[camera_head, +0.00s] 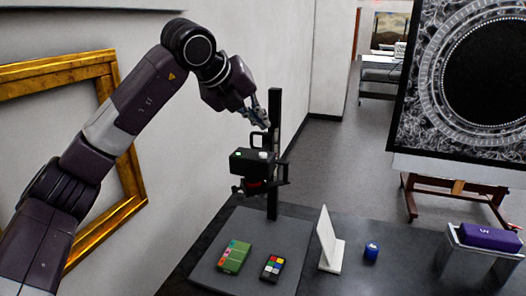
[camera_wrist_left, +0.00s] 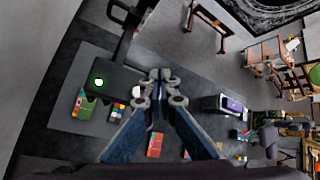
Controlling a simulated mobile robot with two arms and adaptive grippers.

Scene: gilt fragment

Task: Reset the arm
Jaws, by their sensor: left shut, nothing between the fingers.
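My left arm reaches in from the left in the head view, and my left gripper (camera_head: 260,117) is beside the upper part of a black upright stand (camera_head: 273,190). Its fingers look closed with nothing between them. In the left wrist view the fingertips of my left gripper (camera_wrist_left: 160,77) meet over the floor and table area. I cannot tell whether the gripper touches the stand. A black device (camera_head: 252,160) with a small green light is mounted on the stand, below the gripper. My right gripper is in neither view.
On the dark table are a green card (camera_head: 234,256), a colour chart (camera_head: 272,268), a white upright panel (camera_head: 326,242), a blue jar (camera_head: 371,251) and a purple object (camera_head: 490,238) on a grey holder. A gold frame (camera_head: 132,180) is behind my arm. An easel picture (camera_head: 470,85) stands right.

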